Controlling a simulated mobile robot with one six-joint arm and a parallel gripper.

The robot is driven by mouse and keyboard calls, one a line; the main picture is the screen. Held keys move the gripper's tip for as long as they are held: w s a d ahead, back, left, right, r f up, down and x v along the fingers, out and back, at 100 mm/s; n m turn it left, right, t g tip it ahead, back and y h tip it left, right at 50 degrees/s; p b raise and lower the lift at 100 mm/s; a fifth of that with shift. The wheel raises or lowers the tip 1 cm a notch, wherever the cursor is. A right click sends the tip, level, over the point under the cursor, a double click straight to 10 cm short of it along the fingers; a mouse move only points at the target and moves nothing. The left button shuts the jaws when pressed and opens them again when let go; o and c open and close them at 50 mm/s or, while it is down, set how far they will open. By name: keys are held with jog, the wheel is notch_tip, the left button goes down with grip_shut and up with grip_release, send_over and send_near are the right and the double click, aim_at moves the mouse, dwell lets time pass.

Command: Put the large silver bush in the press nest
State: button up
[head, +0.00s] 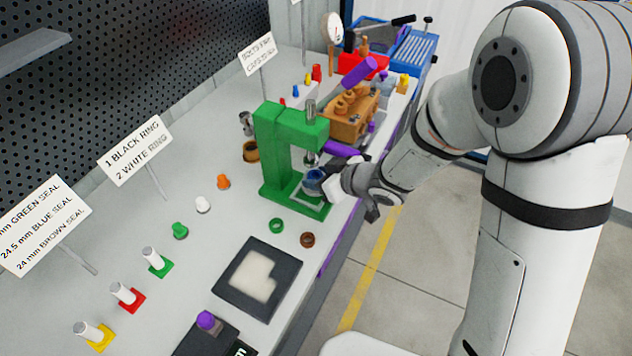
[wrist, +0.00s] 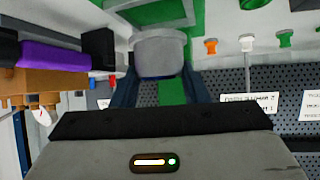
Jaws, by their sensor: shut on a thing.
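The green press (head: 273,150) stands on the bench, with its ram (head: 310,158) hanging above its base. The press nest is on the base plate (head: 318,209) and is mostly hidden by my gripper. My gripper (head: 316,183) reaches in from the right, between ram and base. In the wrist view its dark blue fingers are shut on the large silver bush (wrist: 160,52), a pale grey flanged cylinder, with green press parts close behind it. In the head view the bush is hard to make out among the fingers. I cannot tell whether it touches the nest.
A green ring (head: 277,226) and a brown ring (head: 307,240) lie in front of the press. A black tray (head: 257,281) is nearer. An orange pump body (head: 350,117) and a purple bar (head: 342,148) are behind the press. Small seals and posts line the left.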

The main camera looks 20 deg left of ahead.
jog(key=shift+w+a, duration=0.1)
jog(key=shift+a, duration=0.2)
jog(key=shift+w+a+f, duration=0.1)
jog(key=shift+a+f, duration=0.05)
jog(key=shift+f, duration=0.35)
jog(key=shift+a+f, duration=0.15)
jog(key=shift+f, duration=1.1)
jog(key=shift+f, duration=0.15)
jog(key=o, duration=1.1)
jog(key=shift+o, duration=0.2)
